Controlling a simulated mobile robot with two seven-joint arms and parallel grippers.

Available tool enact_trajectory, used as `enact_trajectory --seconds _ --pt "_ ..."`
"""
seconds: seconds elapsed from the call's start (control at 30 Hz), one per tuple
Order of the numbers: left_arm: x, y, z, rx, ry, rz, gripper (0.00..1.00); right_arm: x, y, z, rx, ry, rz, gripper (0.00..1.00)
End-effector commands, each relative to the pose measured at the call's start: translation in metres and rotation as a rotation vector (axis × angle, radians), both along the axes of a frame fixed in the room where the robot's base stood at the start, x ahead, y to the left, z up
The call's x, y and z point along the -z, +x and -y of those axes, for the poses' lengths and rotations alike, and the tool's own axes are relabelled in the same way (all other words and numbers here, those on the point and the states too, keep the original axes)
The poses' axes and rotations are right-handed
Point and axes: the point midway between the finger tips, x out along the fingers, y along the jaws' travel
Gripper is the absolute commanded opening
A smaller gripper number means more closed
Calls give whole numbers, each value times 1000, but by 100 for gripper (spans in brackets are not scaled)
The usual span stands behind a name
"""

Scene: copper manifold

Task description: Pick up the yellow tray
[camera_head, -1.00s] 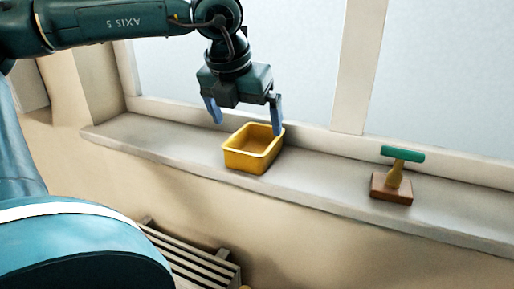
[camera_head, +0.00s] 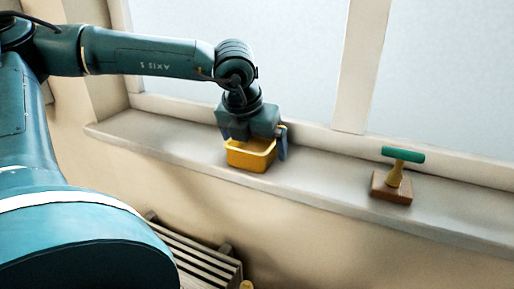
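The yellow tray (camera_head: 249,158), a small open box, rests on the grey windowsill near the middle of the head view. My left gripper (camera_head: 256,142) points down over the tray, with its palm just above the rim. Part of the tray's inside is hidden by the gripper. My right gripper is not in view.
A stamp-like tool with a green handle (camera_head: 403,154) and a brown wooden base (camera_head: 391,188) stands on the windowsill (camera_head: 330,186), well right of the tray. The window frame post (camera_head: 358,70) rises behind the sill. A slatted radiator (camera_head: 200,255) is below. The sill between tray and tool is clear.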

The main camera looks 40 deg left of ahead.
Motion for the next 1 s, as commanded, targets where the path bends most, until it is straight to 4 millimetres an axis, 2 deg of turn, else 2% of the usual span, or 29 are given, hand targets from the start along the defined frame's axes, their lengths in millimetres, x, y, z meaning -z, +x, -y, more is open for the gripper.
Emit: enact_trajectory --seconds 0.07,0.5,0.77,1.0 --pt "0 0 0 0 0 0 89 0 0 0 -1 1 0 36" --pt "-1 0 0 0 0 1 55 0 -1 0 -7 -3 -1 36" --pt "-2 0 0 0 1 2 54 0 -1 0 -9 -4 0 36" --pt "-24 1 0 -1 2 6 54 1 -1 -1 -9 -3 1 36"
